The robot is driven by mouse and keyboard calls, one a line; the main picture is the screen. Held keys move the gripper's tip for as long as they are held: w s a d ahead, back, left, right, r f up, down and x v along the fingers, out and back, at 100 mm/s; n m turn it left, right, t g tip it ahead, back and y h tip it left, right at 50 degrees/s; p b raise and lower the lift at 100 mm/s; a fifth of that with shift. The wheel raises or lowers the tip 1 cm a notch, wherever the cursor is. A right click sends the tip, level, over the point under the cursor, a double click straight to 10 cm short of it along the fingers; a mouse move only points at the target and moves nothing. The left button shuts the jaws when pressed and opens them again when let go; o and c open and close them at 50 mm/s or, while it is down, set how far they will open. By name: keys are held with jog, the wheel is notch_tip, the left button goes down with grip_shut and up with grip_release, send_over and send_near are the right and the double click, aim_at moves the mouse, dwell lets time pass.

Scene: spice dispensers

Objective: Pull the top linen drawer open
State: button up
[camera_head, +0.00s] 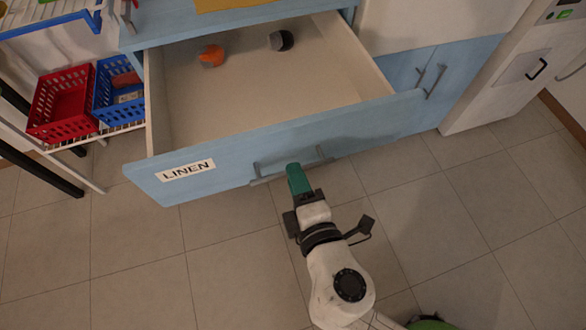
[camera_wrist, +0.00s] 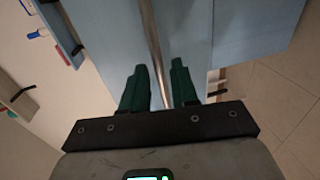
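The light-blue drawer labelled LINEN (camera_head: 186,170) stands pulled far out of its cabinet. Its metal bar handle (camera_head: 291,170) is on the front panel and also shows in the wrist view (camera_wrist: 152,38). My gripper (camera_head: 296,170), with green fingers, is at the handle. In the wrist view my gripper (camera_wrist: 160,72) has one finger on each side of the bar, with narrow gaps visible between the fingers and the bar. Whether the fingertips touch the drawer front is hard to tell.
Inside the drawer lie an orange item (camera_head: 211,56) and a dark grey item (camera_head: 281,40). A red basket (camera_head: 62,103) and a blue basket (camera_head: 117,92) stand on a rack at left. Blue cabinet doors (camera_head: 418,70) are at right. The tiled floor (camera_head: 150,265) in front is largely clear.

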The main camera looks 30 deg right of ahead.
jog(key=v, duration=0.8)
jog(key=shift+b, duration=0.3)
jog(key=d+f+m+g+h, duration=0.2)
jog(key=d+f+m+g, duration=0.25)
jog(key=d, duration=0.25)
jog(key=d+f+m+g+h, duration=0.1)
jog(key=d+f+m+g, duration=0.2)
jog(key=d+m, duration=0.25)
jog(key=s+d+f+m+g+y, duration=0.2)
jog(key=s+f+m+g+y, duration=0.4)
jog(key=f, duration=0.3)
notch_tip(320, 180, up, 12)
jog(key=p, duration=1.2)
jog(key=shift+a+n+g+y, duration=0.3)
jog(key=shift+g+y, duration=0.05)
jog(key=shift+y, duration=0.05)
